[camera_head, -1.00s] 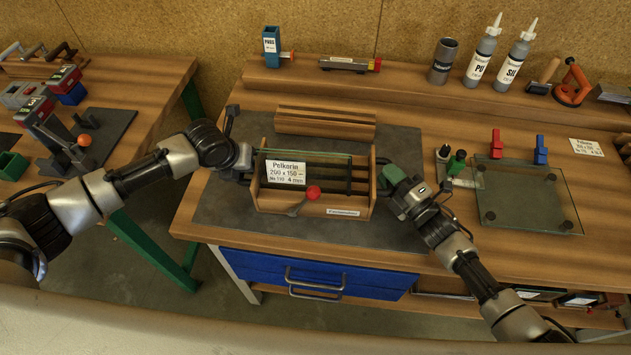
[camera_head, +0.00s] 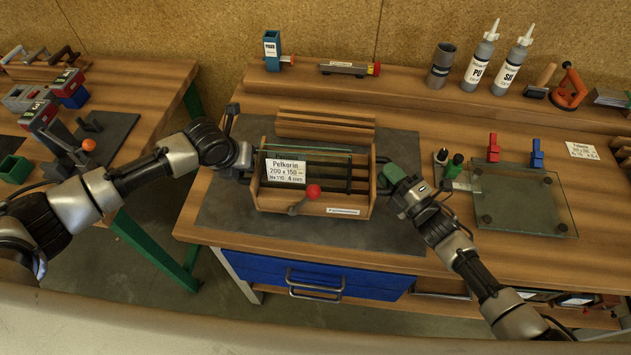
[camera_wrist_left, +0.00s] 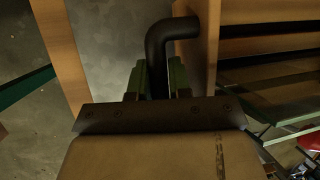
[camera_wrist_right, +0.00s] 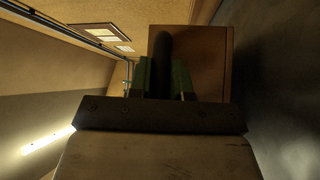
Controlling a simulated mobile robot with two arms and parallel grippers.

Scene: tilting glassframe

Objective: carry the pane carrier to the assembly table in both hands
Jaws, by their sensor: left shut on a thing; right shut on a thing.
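The pane carrier (camera_head: 330,209) is a wooden box with a white "Pelkorin 200 x 150" label and a lever with a red knob at its front. It is at or just over the dark grey mat on the assembly table; I cannot tell whether it touches. My left gripper (camera_wrist_left: 159,80) is shut on the black handle (camera_wrist_left: 165,45) at the carrier's left end. My right gripper (camera_wrist_right: 164,80) is shut on the handle at the right end, where the carrier's wooden end wall (camera_wrist_right: 205,60) shows. In the head view the right gripper (camera_head: 385,180) is beside the carrier.
A slotted wooden block (camera_head: 325,128) stands behind the carrier. A glass pane (camera_head: 525,200) on dark pads, with red and blue clamps, lies to the right. Bottles (camera_head: 480,65) stand on the back shelf. A second table (camera_head: 150,90) is at the left.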

